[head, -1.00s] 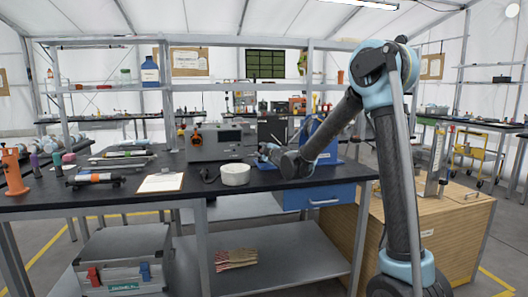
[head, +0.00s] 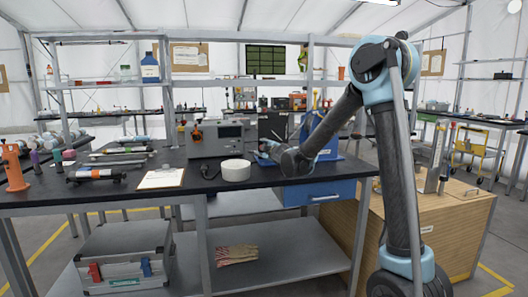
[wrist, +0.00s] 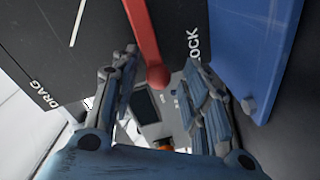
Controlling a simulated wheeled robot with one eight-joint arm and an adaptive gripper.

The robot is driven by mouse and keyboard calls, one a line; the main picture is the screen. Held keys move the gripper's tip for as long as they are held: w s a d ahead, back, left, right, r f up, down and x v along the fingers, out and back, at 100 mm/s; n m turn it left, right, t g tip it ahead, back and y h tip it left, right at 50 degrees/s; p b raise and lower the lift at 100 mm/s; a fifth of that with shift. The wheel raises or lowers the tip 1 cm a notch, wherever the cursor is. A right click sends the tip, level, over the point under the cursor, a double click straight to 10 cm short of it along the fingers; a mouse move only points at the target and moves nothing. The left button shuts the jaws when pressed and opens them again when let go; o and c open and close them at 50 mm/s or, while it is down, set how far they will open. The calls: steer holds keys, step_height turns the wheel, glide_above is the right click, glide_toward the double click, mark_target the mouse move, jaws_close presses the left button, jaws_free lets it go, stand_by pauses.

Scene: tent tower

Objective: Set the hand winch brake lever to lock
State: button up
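The red brake lever (wrist: 144,35) with a round knob fills the upper middle of the wrist view. It lies in front of a dark panel (wrist: 45,45) marked DRAG at left and LOCK at right, with its knob nearer the LOCK lettering. My gripper (wrist: 155,90) is open, its two fingers on either side of the knob with gaps visible. The blue winch body (wrist: 250,45) stands at right. In the head view, my gripper (head: 264,152) is over the bench beside the blue winch (head: 327,148), partly hidden by my arm. The lever cannot be made out there.
A white roll (head: 236,171), a clipboard (head: 160,179) and a grey instrument box (head: 216,138) are on the black bench left of my gripper. A blue drawer (head: 318,196) hangs under the bench. A wooden cabinet (head: 455,235) stands at right.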

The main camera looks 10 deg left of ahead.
steer(key=v, duration=1.1)
steer(key=shift+s+d, duration=0.3)
steer(key=shift+d, duration=0.05)
steer(key=shift+d, duration=0.1)
